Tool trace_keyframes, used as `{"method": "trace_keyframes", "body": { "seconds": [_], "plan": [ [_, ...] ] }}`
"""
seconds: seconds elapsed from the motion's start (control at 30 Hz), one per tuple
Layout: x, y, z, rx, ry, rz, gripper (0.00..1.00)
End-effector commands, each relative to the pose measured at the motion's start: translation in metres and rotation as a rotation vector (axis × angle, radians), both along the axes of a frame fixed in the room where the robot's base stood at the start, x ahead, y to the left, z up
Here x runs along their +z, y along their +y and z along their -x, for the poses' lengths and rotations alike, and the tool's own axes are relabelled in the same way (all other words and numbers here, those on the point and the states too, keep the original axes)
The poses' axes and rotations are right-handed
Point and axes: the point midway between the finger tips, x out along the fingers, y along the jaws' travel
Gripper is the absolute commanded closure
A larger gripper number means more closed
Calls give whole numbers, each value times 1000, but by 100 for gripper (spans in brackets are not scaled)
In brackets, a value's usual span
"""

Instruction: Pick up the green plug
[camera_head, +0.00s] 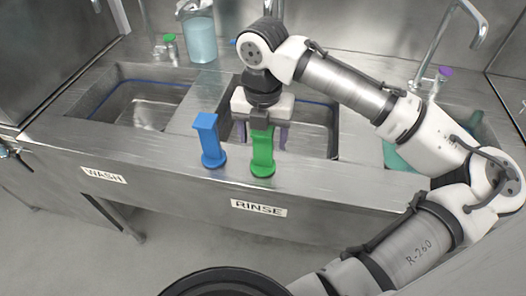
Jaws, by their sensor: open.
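The green plug (263,156) stands upright on the front ledge of the middle sink, above the RINSE label. It has a round base and a tall handle. My gripper (262,141) points down at the plug's top, with its purple fingers spread, one seen to each side of the handle. The fingers are apart from the plug's sides. I cannot tell whether they are level with it or a little behind it. The top of the handle is partly hidden by my gripper.
A blue plug (209,140) stands close to the left of the green one. The middle basin (318,125) lies behind, the wash basin (140,105) to the left. My arm covers much of the right side.

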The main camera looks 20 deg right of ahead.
Motion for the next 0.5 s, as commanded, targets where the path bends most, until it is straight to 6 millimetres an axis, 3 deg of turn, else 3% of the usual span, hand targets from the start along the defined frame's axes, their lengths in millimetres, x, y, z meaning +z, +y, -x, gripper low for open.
{"method": "trace_keyframes", "body": {
  "seconds": [0.2, 0.43, 0.5],
  "plan": [
    [-22, 0, 0, 1, 0, 0, 34],
    [-24, 0, 0, 1, -1, 0, 34],
    [-24, 0, 0, 1, -1, 0, 40]
  ]
}}
